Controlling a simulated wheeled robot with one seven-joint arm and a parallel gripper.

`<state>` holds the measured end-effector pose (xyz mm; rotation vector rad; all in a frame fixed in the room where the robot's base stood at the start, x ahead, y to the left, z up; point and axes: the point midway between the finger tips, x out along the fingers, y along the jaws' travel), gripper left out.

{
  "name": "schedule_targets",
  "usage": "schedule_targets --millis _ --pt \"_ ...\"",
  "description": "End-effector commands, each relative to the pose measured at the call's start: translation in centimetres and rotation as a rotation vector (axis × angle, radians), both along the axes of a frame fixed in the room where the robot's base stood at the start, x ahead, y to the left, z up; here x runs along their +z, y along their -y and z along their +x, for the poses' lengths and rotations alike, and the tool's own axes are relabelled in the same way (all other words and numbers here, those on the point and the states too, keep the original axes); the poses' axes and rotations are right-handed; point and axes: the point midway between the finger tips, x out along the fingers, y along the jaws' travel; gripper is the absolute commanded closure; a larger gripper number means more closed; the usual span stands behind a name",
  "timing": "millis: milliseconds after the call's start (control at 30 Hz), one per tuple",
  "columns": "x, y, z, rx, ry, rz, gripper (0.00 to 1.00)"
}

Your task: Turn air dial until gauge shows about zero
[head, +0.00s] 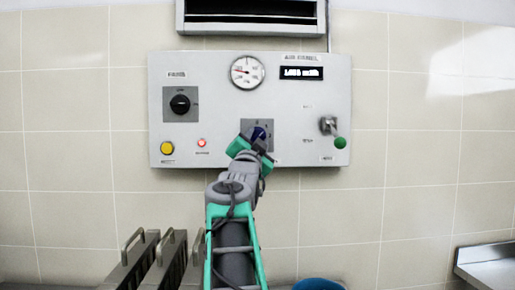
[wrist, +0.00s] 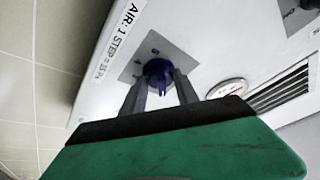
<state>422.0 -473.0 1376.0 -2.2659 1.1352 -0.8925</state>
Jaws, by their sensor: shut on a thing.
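The blue air dial (wrist: 158,71) sits on a grey square plate on the white control panel (head: 225,110). It also shows in the head view (head: 260,131), partly behind my gripper. My gripper (wrist: 160,88) is shut on the dial, with one finger on each side of it. A label beside it reads "AIR: 1 STEP = 15 Pa". The round gauge (head: 247,72) is above the dial; its red needle points left and slightly up. Its numbers are too small to read. The gauge also shows at a slant in the wrist view (wrist: 227,88). A black display (head: 301,73) has white text I cannot read clearly.
A black rotary switch (head: 180,103), a yellow button (head: 167,148) and a red light (head: 201,143) are on the panel's left. Metal-handled units (head: 135,262) stand below left. A vent (head: 252,15) is above.

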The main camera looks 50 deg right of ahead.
Motion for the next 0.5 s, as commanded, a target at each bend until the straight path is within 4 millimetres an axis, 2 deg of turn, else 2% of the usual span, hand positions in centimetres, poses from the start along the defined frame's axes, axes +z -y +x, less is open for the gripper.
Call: schedule_targets --millis 500 --pt "0.46 -0.31 0.43 0.004 0.347 0.303 1.0"
